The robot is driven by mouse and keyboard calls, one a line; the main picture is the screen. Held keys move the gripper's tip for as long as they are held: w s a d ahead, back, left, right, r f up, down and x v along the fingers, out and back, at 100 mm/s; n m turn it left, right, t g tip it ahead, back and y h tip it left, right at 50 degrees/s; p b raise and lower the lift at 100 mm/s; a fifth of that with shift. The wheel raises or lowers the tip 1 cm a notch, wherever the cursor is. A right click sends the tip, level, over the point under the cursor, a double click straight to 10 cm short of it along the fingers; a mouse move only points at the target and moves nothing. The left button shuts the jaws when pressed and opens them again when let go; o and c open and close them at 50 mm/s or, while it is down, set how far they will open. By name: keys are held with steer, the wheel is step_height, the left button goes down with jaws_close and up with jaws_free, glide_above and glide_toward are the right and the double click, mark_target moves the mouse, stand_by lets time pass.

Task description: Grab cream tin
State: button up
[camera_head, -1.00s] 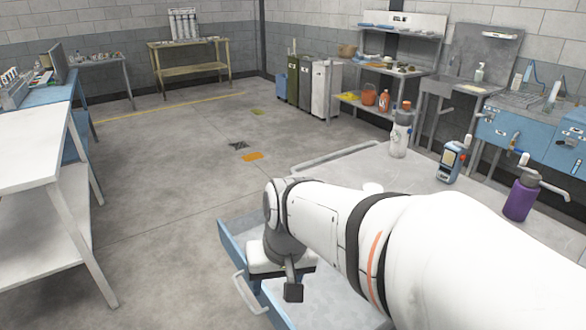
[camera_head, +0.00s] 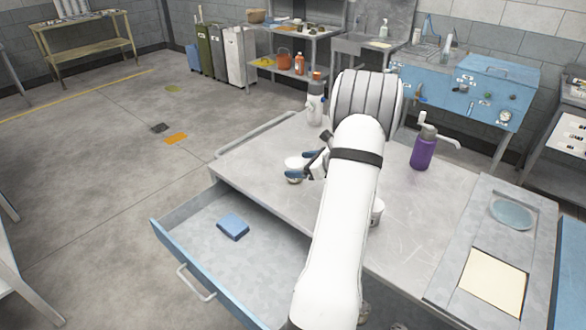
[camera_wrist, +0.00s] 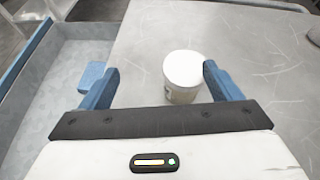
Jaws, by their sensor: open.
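A small white tin (camera_head: 292,163) with a pale lid stands upright on the grey bench top, near the open drawer. It also shows in the wrist view (camera_wrist: 182,78), between the two blue fingers and closer to the right one. My gripper (camera_head: 302,166) is open, with its fingers around or just short of the tin; I cannot tell whether either touches it. A second white container (camera_head: 377,211) stands on the bench, partly hidden by my arm.
The blue drawer (camera_head: 172,238) is pulled out below the bench edge and holds a blue block (camera_head: 233,226). A purple bottle (camera_head: 422,152) and a white bottle (camera_head: 315,105) stand on the bench. The bench's right side has a recessed panel (camera_head: 480,240).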

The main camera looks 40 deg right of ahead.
mark_target(297, 163)
steer(key=d, duration=0.1)
steer(key=d+m, duration=0.1)
steer(key=s+d+f+m+h, duration=0.1)
steer(key=shift+s+d+t, duration=0.1)
steer(key=shift+d+t, duration=0.2)
steer(key=shift+d, duration=0.1)
steer(key=shift+w+d+f, duration=0.1)
steer(key=shift+w+f, duration=0.1)
steer(key=shift+w, duration=0.05)
steer(key=p+x, duration=0.1)
steer(key=x, duration=0.1)
steer(key=p+x, duration=0.1)
steer(key=x, duration=0.3)
steer(key=shift+w+a+p, duration=0.25)
steer(key=shift+a+p, duration=0.15)
steer(key=shift+w+f, duration=0.25)
steer(key=shift+w, duration=0.05)
steer(key=c, duration=1.2)
steer(key=shift+o, duration=0.2)
